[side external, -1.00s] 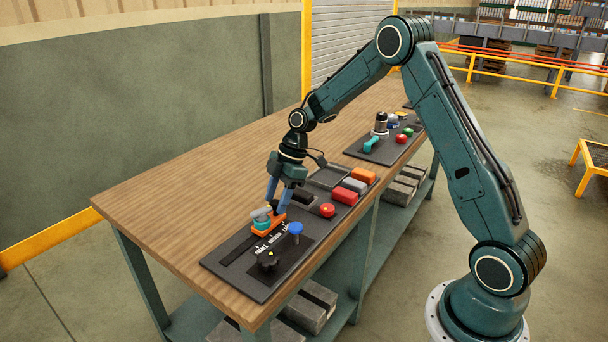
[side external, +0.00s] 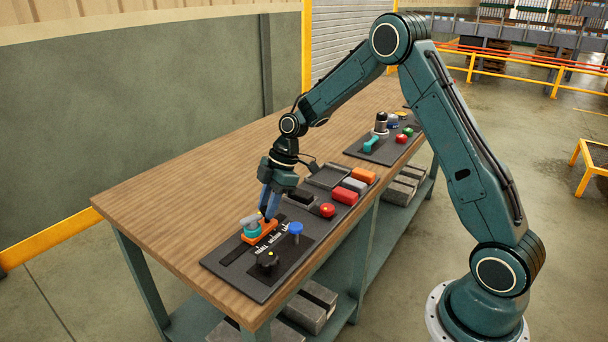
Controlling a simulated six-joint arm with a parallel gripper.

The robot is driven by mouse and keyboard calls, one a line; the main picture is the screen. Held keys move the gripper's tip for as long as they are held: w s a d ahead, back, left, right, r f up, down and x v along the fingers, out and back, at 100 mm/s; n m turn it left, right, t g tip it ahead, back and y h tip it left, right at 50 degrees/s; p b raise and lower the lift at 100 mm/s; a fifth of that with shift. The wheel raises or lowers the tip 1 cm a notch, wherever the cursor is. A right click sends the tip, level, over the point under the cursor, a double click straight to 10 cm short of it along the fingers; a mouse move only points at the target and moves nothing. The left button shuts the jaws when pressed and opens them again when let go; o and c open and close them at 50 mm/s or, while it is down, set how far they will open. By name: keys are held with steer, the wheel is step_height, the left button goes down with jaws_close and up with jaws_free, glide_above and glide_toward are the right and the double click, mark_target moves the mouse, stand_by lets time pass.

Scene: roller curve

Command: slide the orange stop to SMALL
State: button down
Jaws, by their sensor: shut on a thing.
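The orange stop (side external: 262,237) sits on a dark slotted track (side external: 235,254) on the near black panel, with a teal and grey part (side external: 251,226) on top of it. White lettering (side external: 272,239) for the sizes runs beside the track, with SMALL at the lower-left end and LARGE at the upper right. The stop is beside the lettering, around its middle; the exact mark is too small to tell. My gripper (side external: 267,216) points down at the right end of the stop and is shut on it. Its fingertips partly hide the contact.
A second panel (side external: 372,155) with small parts lies further back. The wooden table is clear at left.

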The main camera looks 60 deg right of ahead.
mark_target(248, 220)
steer(key=a, duration=0.7)
steer(key=shift+a, duration=0.1)
steer(key=c, duration=1.1)
jaws_free()
steer(key=shift+c, duration=0.2)
steer(key=shift+r, duration=0.15)
steer(key=shift+s+d+r, duration=0.1)
steer(key=shift+d+r, duration=0.3)
steer(key=shift+r, duration=0.15)
steer(key=v, duration=1.2)
